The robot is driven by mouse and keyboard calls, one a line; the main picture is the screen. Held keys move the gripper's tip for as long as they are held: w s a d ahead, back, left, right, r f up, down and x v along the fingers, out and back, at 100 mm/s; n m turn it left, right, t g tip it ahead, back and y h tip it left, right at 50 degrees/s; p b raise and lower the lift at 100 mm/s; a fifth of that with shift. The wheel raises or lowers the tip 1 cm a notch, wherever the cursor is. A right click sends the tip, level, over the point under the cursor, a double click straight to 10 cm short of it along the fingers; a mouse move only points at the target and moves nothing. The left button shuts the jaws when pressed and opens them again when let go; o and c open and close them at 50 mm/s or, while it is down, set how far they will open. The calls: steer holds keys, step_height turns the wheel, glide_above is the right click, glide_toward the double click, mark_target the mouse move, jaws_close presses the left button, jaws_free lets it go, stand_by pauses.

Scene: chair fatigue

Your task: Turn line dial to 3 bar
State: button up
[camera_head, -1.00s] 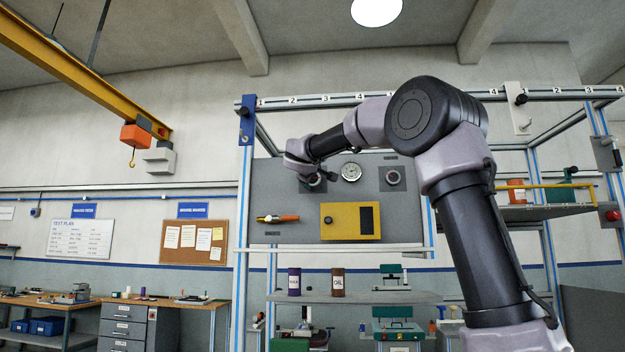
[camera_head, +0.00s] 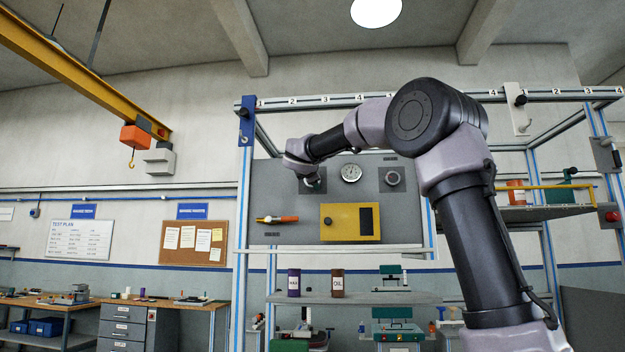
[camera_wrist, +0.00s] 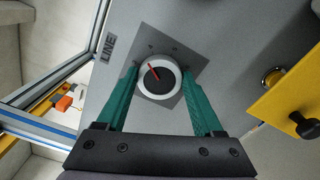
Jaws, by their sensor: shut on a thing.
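The line dial (camera_wrist: 158,77) is a dark round knob with a red pointer inside a white ring. It sits on a dark square plate beside a "LINE" label (camera_wrist: 108,45) in the wrist view. The pointer is toward the upper left of that picture. My gripper (camera_wrist: 158,84) has its green fingers on either side of the dial, shut on it. In the head view my gripper (camera_head: 311,181) is at the upper left of the grey panel (camera_head: 285,212) and hides most of the dial. The scale marks are too small to read.
A round gauge (camera_head: 351,172) and another knob (camera_head: 393,178) are right of my gripper on the panel. Frame posts (camera_head: 242,200) stand at the panel's left.

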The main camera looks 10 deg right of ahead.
steer(key=n, duration=0.6)
steer(key=shift+a, duration=0.1)
steer(key=shift+n, duration=0.3)
stand_by(0.3)
steer(key=o, duration=1.4)
steer(key=v, duration=1)
steer(key=shift+s+a, duration=0.1)
steer(key=shift+s, duration=0.25)
